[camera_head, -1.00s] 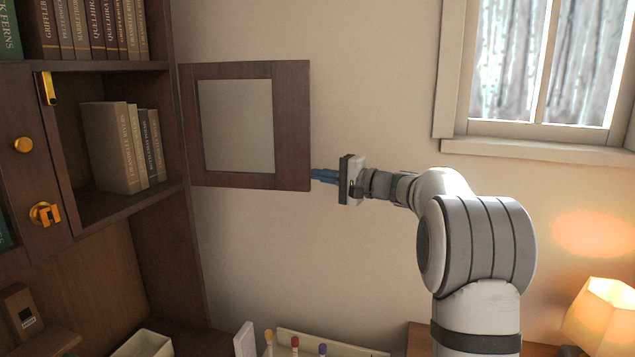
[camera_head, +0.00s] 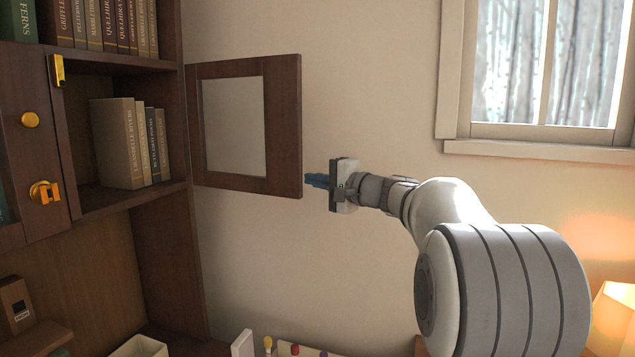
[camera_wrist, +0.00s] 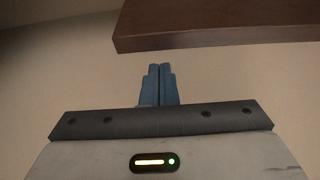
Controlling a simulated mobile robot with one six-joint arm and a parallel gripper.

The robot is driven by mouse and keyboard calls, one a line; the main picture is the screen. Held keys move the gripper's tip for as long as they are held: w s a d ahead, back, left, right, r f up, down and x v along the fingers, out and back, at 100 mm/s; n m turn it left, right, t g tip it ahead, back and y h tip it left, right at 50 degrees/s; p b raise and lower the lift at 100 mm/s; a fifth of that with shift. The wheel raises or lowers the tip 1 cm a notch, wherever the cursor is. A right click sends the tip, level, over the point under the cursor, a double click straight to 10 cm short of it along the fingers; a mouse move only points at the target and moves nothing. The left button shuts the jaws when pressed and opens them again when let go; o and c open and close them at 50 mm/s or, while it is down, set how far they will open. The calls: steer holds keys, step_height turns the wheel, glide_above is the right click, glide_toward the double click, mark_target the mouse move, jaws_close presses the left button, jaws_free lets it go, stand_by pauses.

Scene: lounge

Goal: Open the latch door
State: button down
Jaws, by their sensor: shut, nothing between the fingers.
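The latch door (camera_head: 283,125), a dark wood frame around a pale panel, stands swung wide open from the right side of the bookcase. Its edge also shows at the top right of the wrist view (camera_wrist: 215,22). The open compartment behind it holds several books (camera_head: 130,143). A gold latch (camera_head: 44,192) sits on the cabinet front left of the compartment, with a gold catch (camera_head: 57,70) above. My gripper (camera_head: 308,181) has blue fingers, shut and empty, close to the door's free lower right edge. In the wrist view (camera_wrist: 160,70) the fingers appear apart from the door.
A gold knob (camera_head: 30,120) is on the cabinet front at the left. Bare wall lies behind the door and my gripper. A window (camera_head: 540,70) is at upper right, and a lit lamp (camera_head: 613,318) at lower right. Items stand on the desk below, including a white bin (camera_head: 140,346).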

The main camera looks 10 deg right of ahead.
steer(key=shift+d, duration=0.15)
steer(key=s+d+b, duration=0.3)
steer(key=s+d, duration=0.2)
steer(key=d, duration=0.3)
steer(key=s+a+f+n+g+h, duration=0.2)
steer(key=s+a+f+g, duration=0.2)
steer(key=s+a+f, duration=0.4)
steer(key=s+a+f+n+g+h, duration=0.25)
steer(key=s+a+f+g, duration=0.35)
steer(key=f, duration=0.5)
steer(key=s+d+f+n+g+h, duration=0.1)
steer(key=s+f+n+h, duration=0.2)
steer(key=s+f, duration=0.3)
steer(key=s+d+f+n+g+h+p, duration=0.1)
steer(key=s+f+n+h, duration=0.2)
steer(key=s+f, duration=0.4)
steer(key=s, duration=0.5)
steer(key=shift+d, duration=0.25)
